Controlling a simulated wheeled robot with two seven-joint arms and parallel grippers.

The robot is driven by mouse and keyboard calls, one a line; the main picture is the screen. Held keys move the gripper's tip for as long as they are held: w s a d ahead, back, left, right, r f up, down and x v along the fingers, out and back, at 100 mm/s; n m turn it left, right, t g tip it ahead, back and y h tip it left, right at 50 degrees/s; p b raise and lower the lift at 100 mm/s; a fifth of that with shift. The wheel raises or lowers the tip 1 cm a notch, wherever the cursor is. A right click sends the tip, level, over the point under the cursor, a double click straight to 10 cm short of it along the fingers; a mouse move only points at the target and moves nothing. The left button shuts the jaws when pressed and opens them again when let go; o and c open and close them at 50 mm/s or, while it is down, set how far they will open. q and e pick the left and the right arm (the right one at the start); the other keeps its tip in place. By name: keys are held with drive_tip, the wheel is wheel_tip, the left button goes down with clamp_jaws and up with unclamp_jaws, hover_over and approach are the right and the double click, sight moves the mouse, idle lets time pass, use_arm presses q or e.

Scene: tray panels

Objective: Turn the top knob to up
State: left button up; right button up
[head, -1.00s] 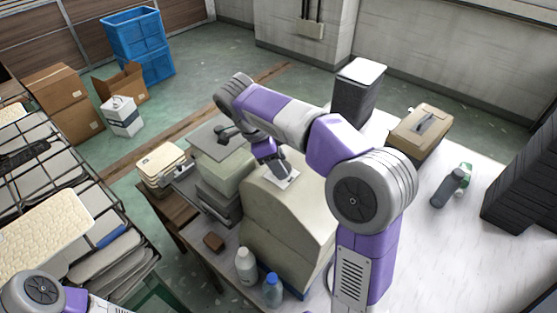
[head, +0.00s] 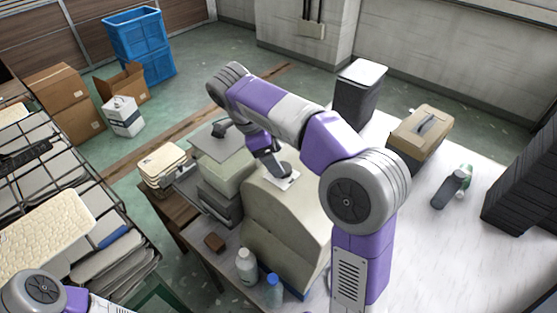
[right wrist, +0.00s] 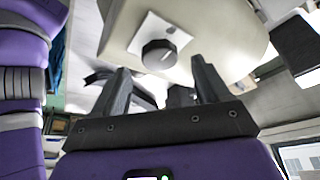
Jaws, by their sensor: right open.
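A dark round knob (right wrist: 158,54) sits on a white square plate (right wrist: 182,38) on a pale housing, in the right wrist view. Which way the knob points is too unclear to tell. It is the only knob I can make out. My right gripper (right wrist: 163,70) is open, its two dark fingers apart below the knob in that view, with nothing held. In the head view the right gripper (head: 273,161) is over the white plate (head: 290,184) on the beige machine (head: 285,222), hiding the knob. My left gripper is out of view; only part of my left arm shows.
A white bottle (head: 246,267) and a blue-capped bottle (head: 274,290) stand in front of the machine. A grey-green box (head: 222,168) stands to its left. The white table (head: 440,250) has free room at right.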

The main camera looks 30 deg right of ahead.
drive_tip(key=shift+p+v, duration=0.35)
drive_tip(key=shift+v, duration=1.9)
